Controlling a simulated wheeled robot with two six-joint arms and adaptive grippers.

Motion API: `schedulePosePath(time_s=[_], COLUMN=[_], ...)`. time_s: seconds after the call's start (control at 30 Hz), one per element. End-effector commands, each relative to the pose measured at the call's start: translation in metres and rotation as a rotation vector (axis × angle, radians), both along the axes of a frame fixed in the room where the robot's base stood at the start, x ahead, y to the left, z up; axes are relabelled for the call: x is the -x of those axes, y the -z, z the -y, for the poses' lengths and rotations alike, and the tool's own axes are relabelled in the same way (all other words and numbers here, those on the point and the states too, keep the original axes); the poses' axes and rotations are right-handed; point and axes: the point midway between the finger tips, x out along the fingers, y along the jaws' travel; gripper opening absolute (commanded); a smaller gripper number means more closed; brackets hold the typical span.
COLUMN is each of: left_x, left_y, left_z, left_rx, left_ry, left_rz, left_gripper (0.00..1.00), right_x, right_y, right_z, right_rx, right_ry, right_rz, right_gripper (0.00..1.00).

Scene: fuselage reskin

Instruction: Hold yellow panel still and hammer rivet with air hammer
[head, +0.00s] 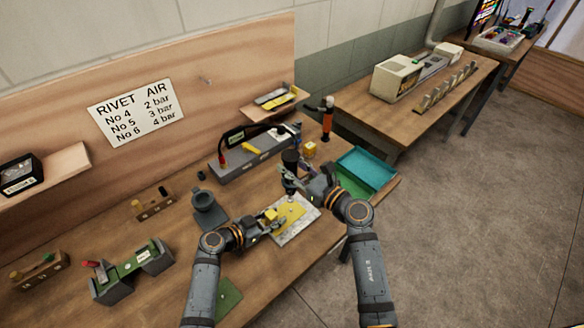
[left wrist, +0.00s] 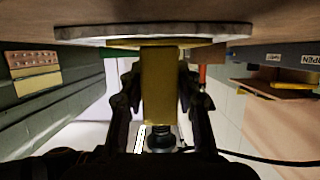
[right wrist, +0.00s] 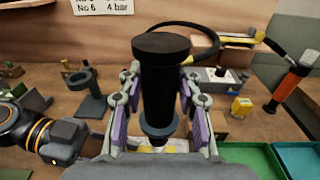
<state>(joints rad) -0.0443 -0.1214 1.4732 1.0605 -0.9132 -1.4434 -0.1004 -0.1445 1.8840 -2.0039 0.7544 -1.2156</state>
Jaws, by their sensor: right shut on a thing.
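The yellow panel (head: 292,212) lies on a light metal plate (head: 291,237) on the bench. A yellow block (head: 270,214) stands up from it at its left side. My left gripper (head: 262,222) has its fingers on either side of this block, which fills the middle of the left wrist view (left wrist: 160,85); I cannot tell whether they press on it. My right gripper (right wrist: 160,118) is shut on the black air hammer (right wrist: 162,75), held upright. In the head view the hammer (head: 290,158) stands over the panel's far part. The rivet is not distinguishable.
A teal tray (head: 366,170) and a green tray (head: 352,190) lie right of my right gripper. A grey box with a black hose (head: 245,153) stands behind. A grey cup holder (head: 208,208) is left of the panel. An orange-black tool (head: 327,120) stands at the back.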

Motion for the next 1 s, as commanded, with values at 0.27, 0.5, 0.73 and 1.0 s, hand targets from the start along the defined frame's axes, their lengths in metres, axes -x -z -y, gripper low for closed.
schedulePosePath(time_s=[0.27, 0.5, 0.73, 1.0], left_x=[0.0, 0.003, 0.027, 0.056], left_y=[0.0, -0.002, -0.017, -0.038], left_z=[0.0, -0.005, -0.038, -0.076], left_rx=[0.0, -0.002, -0.006, -0.005], left_ry=[0.0, -0.001, 0.0, 0.001], left_rz=[0.0, -0.001, 0.0, -0.002], left_gripper=[0.55, 0.55, 0.55, 0.55], right_x=[-0.001, -0.001, -0.001, -0.001], right_y=[-0.003, -0.003, -0.003, -0.003], right_z=[0.0, 0.0, 0.0, 0.0], right_rx=[-0.003, -0.003, -0.003, -0.003], right_ry=[0.001, 0.001, 0.001, 0.001], right_rz=[0.005, 0.005, 0.005, 0.005], right_gripper=[0.0, 0.0, 0.0, 0.0])
